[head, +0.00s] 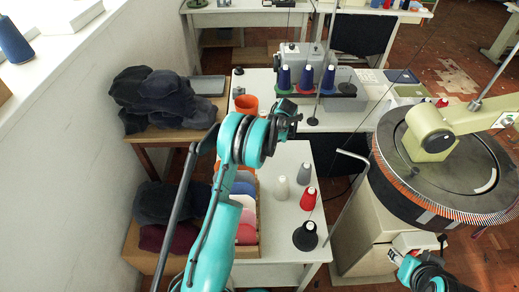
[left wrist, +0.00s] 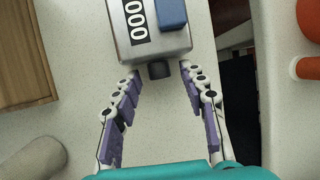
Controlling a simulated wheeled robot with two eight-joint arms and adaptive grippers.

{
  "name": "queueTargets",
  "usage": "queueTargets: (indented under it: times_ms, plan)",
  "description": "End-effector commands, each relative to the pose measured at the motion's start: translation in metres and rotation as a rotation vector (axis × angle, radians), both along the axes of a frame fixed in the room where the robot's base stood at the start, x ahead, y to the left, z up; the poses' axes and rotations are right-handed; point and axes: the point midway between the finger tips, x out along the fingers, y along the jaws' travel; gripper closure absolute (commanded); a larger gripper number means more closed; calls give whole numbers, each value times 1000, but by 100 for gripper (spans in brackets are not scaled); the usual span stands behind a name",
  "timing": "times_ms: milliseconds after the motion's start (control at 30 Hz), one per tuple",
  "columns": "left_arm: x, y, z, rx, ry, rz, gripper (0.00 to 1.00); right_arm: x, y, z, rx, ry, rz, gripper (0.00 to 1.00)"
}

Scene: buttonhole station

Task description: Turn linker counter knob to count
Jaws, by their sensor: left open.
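The counter (left wrist: 152,35) is a grey box with a white digit window (left wrist: 138,20) showing zeros, partly cut off by the top edge, and a blue block (left wrist: 172,14). Its dark, short knob (left wrist: 159,70) sticks out of the near face. My left gripper (left wrist: 160,74) is open, with one fingertip on each side of the knob and a gap to it. In the head view my left gripper (head: 288,117) is above the white table; I cannot make out the counter there. My right gripper (head: 400,258) is at the lower right by the linker's beige base; its fingers are unclear.
The round linker machine (head: 440,165) stands at right. Cones of yarn (head: 307,198) stand on the near white table (head: 283,240), beside a box of coloured pieces (head: 245,205). An orange cup (head: 245,104) and blue and red cones (head: 306,77) are farther back. Dark folded garments (head: 160,95) are at left.

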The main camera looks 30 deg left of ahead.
Motion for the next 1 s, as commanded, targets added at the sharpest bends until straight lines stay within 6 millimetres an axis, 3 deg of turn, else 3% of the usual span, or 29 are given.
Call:
queueTargets:
  times_ms: [133,167,300,667,1000]
  plan:
    - [0,0,0,0,0,0,57,0,0,0,0,0,0,57]
    - [0,0,0,0,0,0,63,0,0,0,0,0,0,57]
    - [0,0,1,0,0,1,100,0,0,0,0,0,0,57]
    - [-1,-1,0,15,-27,0,100,0,0,-2,0,0,0,57]
    - [-5,-4,-3,119,-197,-1,100,0,0,-15,0,0,0,57]
